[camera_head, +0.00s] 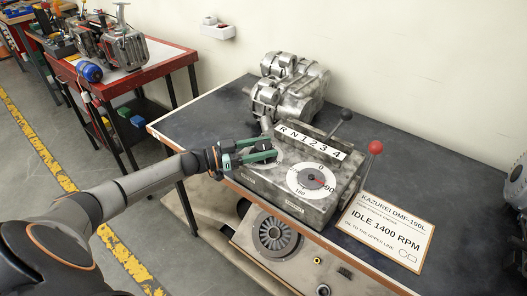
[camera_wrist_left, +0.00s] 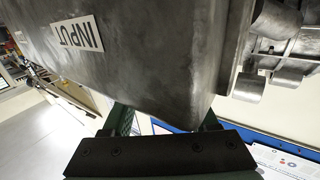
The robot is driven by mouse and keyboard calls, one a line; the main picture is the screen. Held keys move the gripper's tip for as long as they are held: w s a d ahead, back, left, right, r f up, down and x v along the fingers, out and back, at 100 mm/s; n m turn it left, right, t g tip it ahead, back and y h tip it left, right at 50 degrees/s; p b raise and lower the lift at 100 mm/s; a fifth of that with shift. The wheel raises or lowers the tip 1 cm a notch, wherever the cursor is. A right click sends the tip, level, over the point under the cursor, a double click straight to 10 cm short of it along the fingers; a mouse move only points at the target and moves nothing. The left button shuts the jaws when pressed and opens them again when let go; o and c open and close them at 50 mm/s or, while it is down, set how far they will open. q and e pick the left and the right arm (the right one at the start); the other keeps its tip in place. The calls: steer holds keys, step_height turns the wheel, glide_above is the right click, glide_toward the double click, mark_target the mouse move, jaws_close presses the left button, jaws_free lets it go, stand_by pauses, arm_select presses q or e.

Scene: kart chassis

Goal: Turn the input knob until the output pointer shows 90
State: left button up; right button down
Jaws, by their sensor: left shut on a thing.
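The grey metal gearbox (camera_head: 285,195) stands on the dark bench. Its output dial (camera_head: 305,188) is white, marked 0, 90 and 180. A small red pointer (camera_head: 318,182) points right, toward the 90 mark; its exact reading is too small to tell. My left gripper (camera_head: 272,150) reaches over the box's left part, above a second, partly covered dial, and is shut on the input knob, which the fingers hide. In the left wrist view the box wall carries an INPUT label (camera_wrist_left: 78,33), with the gripper (camera_wrist_left: 160,125) below it. My right gripper is not in view.
A metal engine part (camera_head: 290,88) is at the back.

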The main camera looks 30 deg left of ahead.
arm_select(q)
steer(key=shift+r, duration=0.15)
stand_by(0.3)
steer(key=o, duration=1.4)
steer(key=shift+c, duration=0.2)
steer(key=shift+s+a, duration=0.1)
steer(key=shift+s, duration=0.05)
steer(key=v, duration=1.2)
steer(key=shift+a, duration=0.15)
